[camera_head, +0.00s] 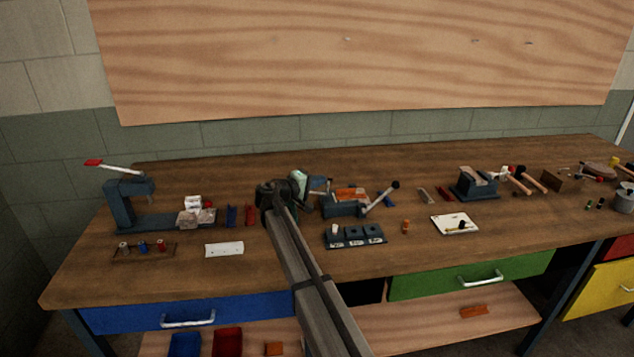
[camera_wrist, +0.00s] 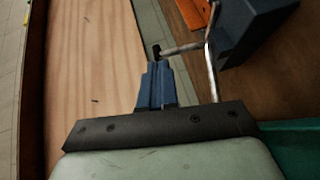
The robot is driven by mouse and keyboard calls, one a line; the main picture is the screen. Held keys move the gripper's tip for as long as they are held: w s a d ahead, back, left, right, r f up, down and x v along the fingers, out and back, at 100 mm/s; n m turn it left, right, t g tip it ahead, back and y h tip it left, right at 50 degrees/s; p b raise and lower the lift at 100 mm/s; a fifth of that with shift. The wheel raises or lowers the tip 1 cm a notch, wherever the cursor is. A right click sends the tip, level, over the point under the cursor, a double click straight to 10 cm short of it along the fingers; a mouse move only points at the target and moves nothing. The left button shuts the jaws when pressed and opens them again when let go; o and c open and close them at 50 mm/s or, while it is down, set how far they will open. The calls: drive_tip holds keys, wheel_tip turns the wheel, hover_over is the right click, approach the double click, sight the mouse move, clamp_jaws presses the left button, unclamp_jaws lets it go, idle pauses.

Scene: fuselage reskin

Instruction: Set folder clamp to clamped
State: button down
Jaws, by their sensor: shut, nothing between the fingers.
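The folder (camera_head: 345,208) is a blue-grey bench tool in the middle of the workbench, with an orange piece (camera_head: 351,194) on it. In the wrist view the folder's dark blue body (camera_wrist: 255,22) and the orange piece (camera_wrist: 192,12) show at the top right. A bent metal clamp lever (camera_wrist: 212,66) shows beside the body, with a side rod ending in a dark tip (camera_wrist: 157,50). My gripper (camera_wrist: 156,66) is shut and empty, its blue fingertips just by that dark tip; I cannot tell if they touch. In the head view my gripper (camera_head: 325,184) is at the folder's left end.
A long handle with a dark knob (camera_head: 395,185) rises at the folder's right. A dark tray (camera_head: 355,238) lies in front of it. A press (camera_head: 122,205) stands at the left and a grey block tool (camera_head: 477,183) at the right. Bench space behind the folder is mostly clear.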

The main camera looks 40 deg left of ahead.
drive_tip(key=shift+w+d+r+g, duration=0.15)
drive_tip(key=shift+w+g, duration=0.05)
drive_tip(key=shift+g, duration=0.1)
drive_tip(key=shift+w+d+r+m+g+y, duration=0.3)
drive_tip(key=shift+w+d+m+g+y, duration=0.5)
drive_tip(key=shift+g, duration=0.4)
drive_tip(key=g, duration=0.1)
drive_tip(key=w+d+m+g+y, duration=0.1)
drive_tip(key=shift+w+d+g, duration=0.25)
drive_tip(key=shift+d+g, duration=0.05)
drive_tip(key=shift+g, duration=0.1)
drive_tip(key=shift+w+d+f+m+g+y, duration=0.35)
drive_tip(key=shift+w+d+m+g+y, duration=0.3)
drive_tip(key=shift+g+y, duration=0.25)
drive_tip(key=shift+w+d+f+m+g+y, duration=0.4)
drive_tip(key=shift+w+f+m+g+y, duration=0.05)
drive_tip(key=shift+g+y, duration=0.35)
drive_tip(key=shift+w+d+f+m+g+y, duration=0.3)
drive_tip(key=shift+f+g+y, duration=0.25)
drive_tip(key=shift+g, duration=0.25)
drive_tip(key=shift+w+d+f, duration=0.15)
drive_tip(key=shift+f, duration=0.1)
drive_tip(key=shift+f, duration=0.15)
